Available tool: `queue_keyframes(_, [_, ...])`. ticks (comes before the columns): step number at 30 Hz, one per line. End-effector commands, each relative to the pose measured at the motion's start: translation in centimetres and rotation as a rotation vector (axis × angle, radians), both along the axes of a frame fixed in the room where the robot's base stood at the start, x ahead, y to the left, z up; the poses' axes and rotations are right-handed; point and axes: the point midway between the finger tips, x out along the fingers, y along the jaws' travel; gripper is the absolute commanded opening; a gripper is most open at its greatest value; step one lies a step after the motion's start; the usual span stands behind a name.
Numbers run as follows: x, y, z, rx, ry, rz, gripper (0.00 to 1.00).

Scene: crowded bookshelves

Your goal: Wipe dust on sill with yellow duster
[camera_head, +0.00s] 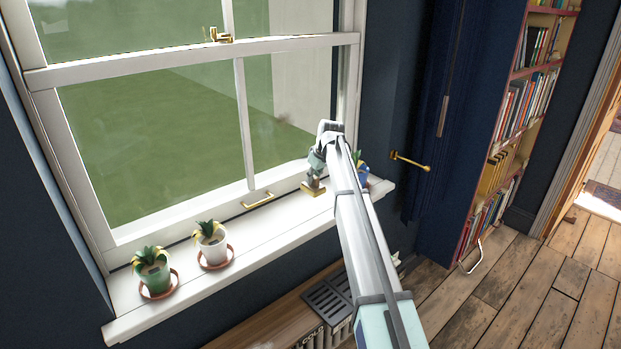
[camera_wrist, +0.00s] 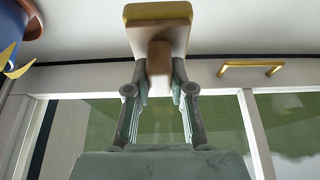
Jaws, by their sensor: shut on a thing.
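My gripper (camera_head: 315,175) is over the right part of the white window sill (camera_head: 272,224). It is shut on the yellow duster (camera_head: 313,190). In the wrist view, my gripper's two fingers (camera_wrist: 159,75) grip the brown handle block of the duster (camera_wrist: 158,12), and its yellow pad points away from me. The pad is at or just above the sill; I cannot tell if it touches. The sill also shows in the wrist view (camera_wrist: 80,30). I cannot make out any dust on it.
A green-potted plant (camera_head: 152,276) and a white-potted plant (camera_head: 213,250) stand on saucers at the sill's left. A blue pot (camera_head: 362,173) stands close right of my gripper, partly hidden by my arm. A brass window handle (camera_head: 258,200) is behind. The sill's middle is clear.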

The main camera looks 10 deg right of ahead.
Motion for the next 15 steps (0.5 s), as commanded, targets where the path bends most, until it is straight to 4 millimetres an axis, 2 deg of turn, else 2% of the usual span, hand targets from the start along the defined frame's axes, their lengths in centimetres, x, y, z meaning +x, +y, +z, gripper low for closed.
queue_keyframes(15, [0.0,-0.1,-4.7,0.0,0.0,0.0,0.0])
